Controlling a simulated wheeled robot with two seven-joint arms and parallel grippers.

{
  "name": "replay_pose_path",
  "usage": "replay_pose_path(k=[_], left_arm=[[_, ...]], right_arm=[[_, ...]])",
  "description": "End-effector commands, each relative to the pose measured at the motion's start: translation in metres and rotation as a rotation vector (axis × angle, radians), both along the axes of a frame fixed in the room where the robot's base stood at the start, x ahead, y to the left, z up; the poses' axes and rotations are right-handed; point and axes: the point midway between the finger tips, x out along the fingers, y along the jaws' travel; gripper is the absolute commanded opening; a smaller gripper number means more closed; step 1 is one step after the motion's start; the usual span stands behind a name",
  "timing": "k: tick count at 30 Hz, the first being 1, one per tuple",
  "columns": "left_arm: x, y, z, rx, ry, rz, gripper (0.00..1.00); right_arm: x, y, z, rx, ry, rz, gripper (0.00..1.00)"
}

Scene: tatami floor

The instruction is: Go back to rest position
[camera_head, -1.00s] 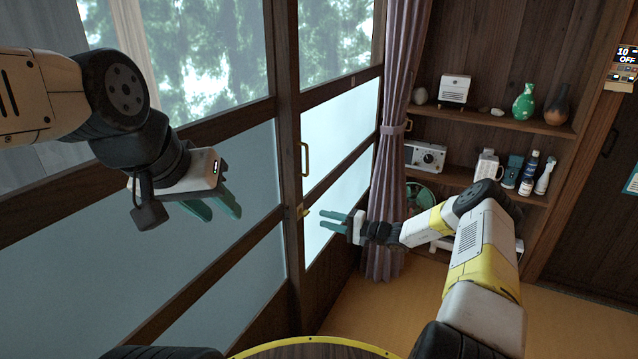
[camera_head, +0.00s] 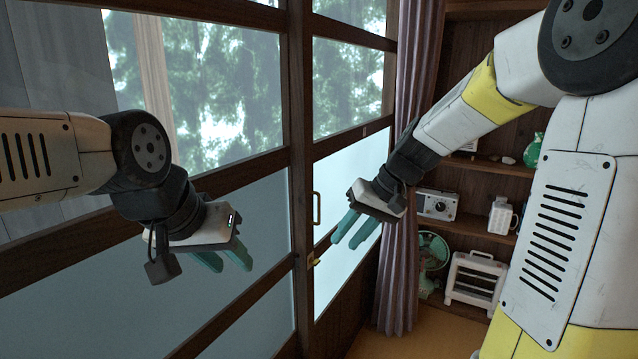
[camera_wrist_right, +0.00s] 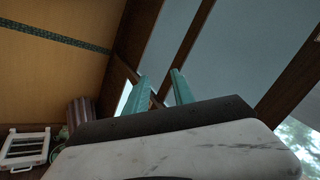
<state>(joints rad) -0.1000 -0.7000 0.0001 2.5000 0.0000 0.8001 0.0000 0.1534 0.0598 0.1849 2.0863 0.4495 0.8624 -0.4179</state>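My left gripper (camera_head: 222,260) hangs at the left in the head view, in front of the sliding glass door, with its teal fingers pointing down and right. The fingers are apart and nothing shows between them. My right gripper (camera_head: 350,234) is raised in the middle of the head view, in front of the door's frosted panel, with its fingers pointing down and left. In the right wrist view the right gripper (camera_wrist_right: 160,82) shows two teal fingers with an empty gap between them. Neither gripper visibly touches anything.
The wooden sliding door (camera_head: 301,180) has a brass handle (camera_head: 317,208). A purple curtain (camera_head: 400,270) hangs beside it. Behind my right arm are shelves with a radio (camera_head: 437,204), a green fan (camera_head: 432,252) and a white heater (camera_head: 476,281). Tatami floor (camera_wrist_right: 50,75) shows in the right wrist view.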

Motion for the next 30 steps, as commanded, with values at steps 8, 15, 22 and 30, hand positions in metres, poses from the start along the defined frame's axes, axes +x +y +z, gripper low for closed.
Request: replay_pose_path(k=[8,15,22,30], left_arm=[[0.000,0.000,0.000,0.000,0.000,0.000,0.36],[0.000,0.000,0.000,0.000,0.000,0.000,0.36],[0.000,0.000,0.000,0.000,0.000,0.000,0.36],[0.000,0.000,0.000,0.000,0.000,0.000,0.36]], right_arm=[[-0.092,-0.039,0.046,-0.186,-0.158,-0.094,0.30],[-0.149,-0.068,0.056,-0.252,-0.278,-0.181,0.30],[-0.166,-0.078,0.055,-0.264,-0.318,-0.213,0.30],[-0.166,-0.078,0.055,-0.263,-0.319,-0.213,0.30]])
